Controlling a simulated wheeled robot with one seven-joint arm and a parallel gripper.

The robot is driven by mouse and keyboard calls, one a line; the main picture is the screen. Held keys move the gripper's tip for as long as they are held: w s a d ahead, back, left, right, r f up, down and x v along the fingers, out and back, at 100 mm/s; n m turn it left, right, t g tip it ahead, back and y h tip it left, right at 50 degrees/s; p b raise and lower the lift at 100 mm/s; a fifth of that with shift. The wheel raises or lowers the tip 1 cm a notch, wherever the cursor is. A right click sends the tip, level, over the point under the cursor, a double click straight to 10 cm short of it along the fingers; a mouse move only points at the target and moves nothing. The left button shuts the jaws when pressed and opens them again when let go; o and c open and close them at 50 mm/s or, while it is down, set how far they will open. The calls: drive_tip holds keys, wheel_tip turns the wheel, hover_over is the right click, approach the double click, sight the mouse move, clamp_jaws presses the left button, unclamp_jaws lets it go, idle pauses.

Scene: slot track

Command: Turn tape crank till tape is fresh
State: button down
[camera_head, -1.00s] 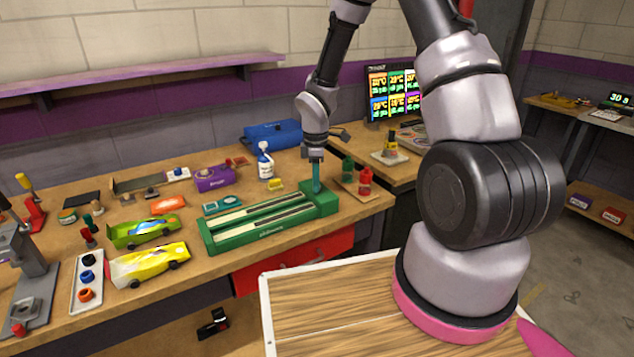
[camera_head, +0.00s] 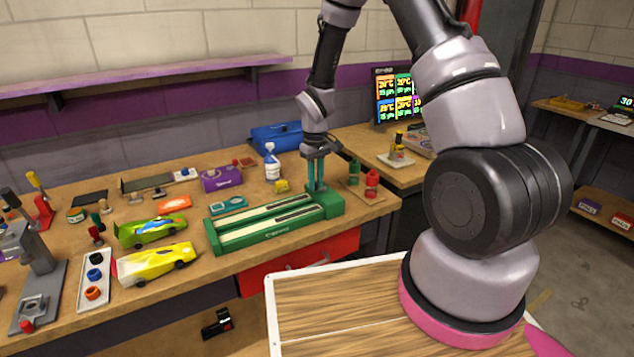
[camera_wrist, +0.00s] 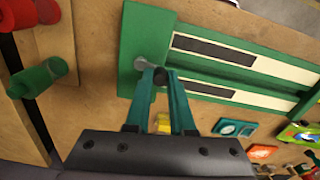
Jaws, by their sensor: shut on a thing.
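The green tape unit (camera_head: 268,238) lies on the workbench with two long cream strips, each with a dark section, and a raised green block at its right end. The unit also shows in the wrist view (camera_wrist: 141,35). A small grey crank arm (camera_wrist: 147,64) with a black knob (camera_wrist: 163,77) sits on that end block. My gripper (camera_head: 316,188) reaches down over the block. In the wrist view its teal fingers (camera_wrist: 161,76) are closed around the black knob. In the head view the fingers hide the crank.
Red and green spools (camera_head: 371,181) stand close to the right of the unit. A yellow block (camera_head: 282,186) and a white bottle (camera_head: 271,162) stand behind it. Green and yellow toy cars (camera_head: 152,263) lie to the left. A red drawer (camera_head: 300,258) is below.

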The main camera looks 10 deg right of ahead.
drive_tip(key=m, duration=0.2)
drive_tip(key=w+m, duration=0.1)
drive_tip(key=m, duration=0.3)
drive_tip(key=shift+w+d+m, duration=0.1)
drive_tip(key=shift+w+m, duration=0.2)
drive_tip(key=shift+w, duration=0.05)
drive_tip(key=m, duration=0.4)
drive_tip(key=w+m, duration=0.1)
drive_tip(key=shift+d+m, duration=0.4)
drive_tip(key=c, duration=0.8)
unclamp_jaws()
drive_tip(key=shift+o, duration=0.2)
wheel_tip(320, 180, up, 11)
